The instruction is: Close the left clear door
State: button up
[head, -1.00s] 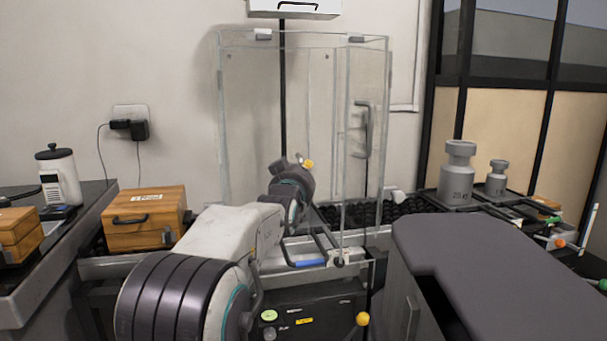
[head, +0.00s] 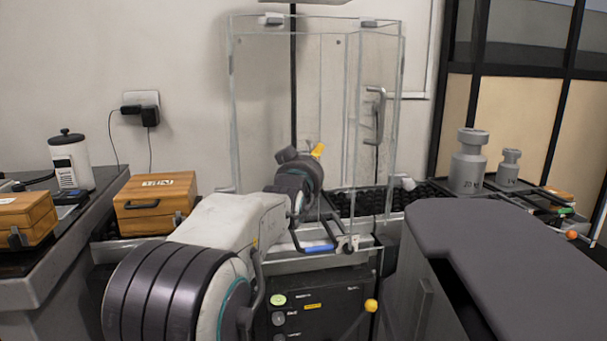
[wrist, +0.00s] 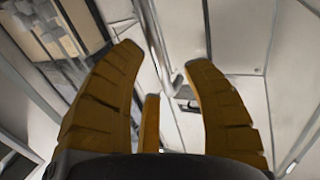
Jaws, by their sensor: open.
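The clear enclosure (head: 262,95) stands in the middle of the head view, with transparent panels and pale edges. I cannot tell exactly where the left clear door ends and the fixed panels begin, or how far it is open. A grey upright handle (head: 379,115) shows on the right-hand panel. My arm crosses in front of the lower left of the enclosure. A yellow fingertip of my gripper (head: 318,150) shows there. In the wrist view, the yellow fingers of my gripper (wrist: 163,56) are spread apart. A grey bar (wrist: 151,35) runs between their tips; I cannot tell whether they touch it.
Wooden boxes (head: 152,205) and a white canister (head: 70,163) are at the left. Grey weights (head: 468,165) stand at the right. A dark grey surface (head: 470,235) fills the right foreground.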

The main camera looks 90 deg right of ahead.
jog(key=w+a, duration=0.1)
jog(key=a, duration=0.8)
jog(key=shift+w+a, duration=0.2)
jog(key=shift+w, duration=0.15)
jog(key=shift+w, duration=0.1)
dwell(0.3)
